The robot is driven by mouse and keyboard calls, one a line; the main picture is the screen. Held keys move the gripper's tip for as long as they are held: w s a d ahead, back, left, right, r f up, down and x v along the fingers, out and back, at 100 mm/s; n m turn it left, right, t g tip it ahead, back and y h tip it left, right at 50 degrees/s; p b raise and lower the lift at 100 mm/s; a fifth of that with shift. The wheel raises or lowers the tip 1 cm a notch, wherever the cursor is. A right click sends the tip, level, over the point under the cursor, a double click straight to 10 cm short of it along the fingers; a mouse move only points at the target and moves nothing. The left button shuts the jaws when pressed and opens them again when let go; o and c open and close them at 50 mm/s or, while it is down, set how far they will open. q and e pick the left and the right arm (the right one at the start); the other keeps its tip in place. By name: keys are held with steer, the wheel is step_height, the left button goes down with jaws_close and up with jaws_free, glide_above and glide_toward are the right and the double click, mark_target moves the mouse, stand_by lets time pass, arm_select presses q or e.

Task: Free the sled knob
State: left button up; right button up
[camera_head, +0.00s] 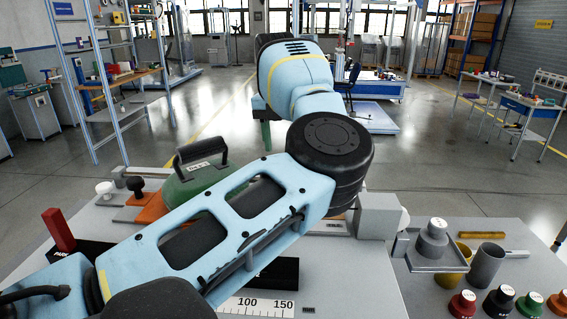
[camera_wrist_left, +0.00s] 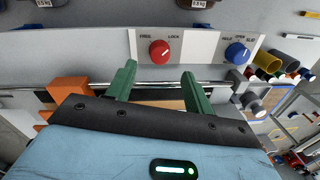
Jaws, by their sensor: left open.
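A red knob (camera_wrist_left: 160,50) sits on a pale panel (camera_wrist_left: 200,70) in the left wrist view, below small labels, one of which reads LOCK. Its white mark seems to slant toward LOCK. I take it for the sled knob. A blue knob (camera_wrist_left: 237,53) with its own labels sits to its right. My left gripper (camera_wrist_left: 156,72) is open, its green fingers apart and empty. The red knob shows between and just beyond the fingertips, with no clear contact. In the head view part of a green finger (camera_head: 265,135) shows below my wrist; my arm hides the red knob there. My right gripper is not seen.
A metal rail (camera_wrist_left: 225,84) runs behind my fingers, with an orange block (camera_wrist_left: 70,88) at left.

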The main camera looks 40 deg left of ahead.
arm_select(q)
steer(key=shift+w+d+f, duration=0.1)
steer(key=shift+f, duration=2.85)
steer(key=c, duration=1)
steer(key=shift+o, duration=0.2)
